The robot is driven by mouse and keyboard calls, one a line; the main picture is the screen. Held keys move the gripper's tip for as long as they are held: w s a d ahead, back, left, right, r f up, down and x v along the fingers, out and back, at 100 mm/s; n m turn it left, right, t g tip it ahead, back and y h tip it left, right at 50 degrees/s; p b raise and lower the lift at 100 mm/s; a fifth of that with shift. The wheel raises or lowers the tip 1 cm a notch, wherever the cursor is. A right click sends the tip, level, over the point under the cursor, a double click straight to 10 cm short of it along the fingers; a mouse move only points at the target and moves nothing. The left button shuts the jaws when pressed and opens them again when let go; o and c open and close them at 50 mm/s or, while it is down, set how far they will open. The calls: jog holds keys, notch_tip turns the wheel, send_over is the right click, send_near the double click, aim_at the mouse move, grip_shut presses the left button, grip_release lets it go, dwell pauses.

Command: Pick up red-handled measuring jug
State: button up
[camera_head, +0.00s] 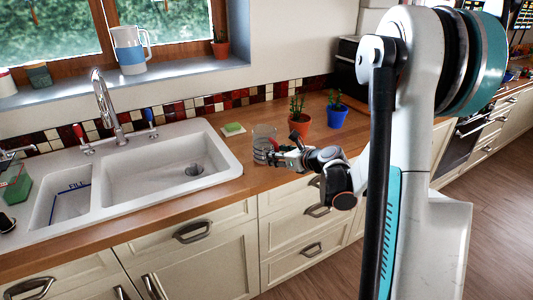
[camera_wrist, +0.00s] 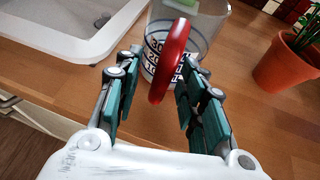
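The measuring jug (camera_head: 262,147) is clear with dark markings and stands upright on the wooden counter, just right of the sink. In the wrist view the jug (camera_wrist: 213,22) is straight ahead, and its red handle (camera_wrist: 172,58) points toward me. My gripper (camera_head: 277,152) is at the jug's near side, and part of the jug is hidden behind it. In the wrist view my gripper (camera_wrist: 158,82) is open, with the red handle between its two fingers. A gap shows on the left of the handle; I cannot tell whether the right finger touches it.
A potted plant in a terracotta pot (camera_head: 299,126) stands close right of the jug, with a blue pot (camera_head: 337,117) beyond it. A sponge (camera_head: 233,129) lies behind the jug. The white sink (camera_head: 222,160) is at the left. Bare counter (camera_wrist: 255,120) lies to the right.

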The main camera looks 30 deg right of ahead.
grip_shut()
jog(key=shift+w+r, duration=0.1)
jog(key=shift+r, duration=0.1)
notch_tip(320, 180, up, 20)
jog(key=p, duration=0.7)
jog(key=shift+f, duration=0.15)
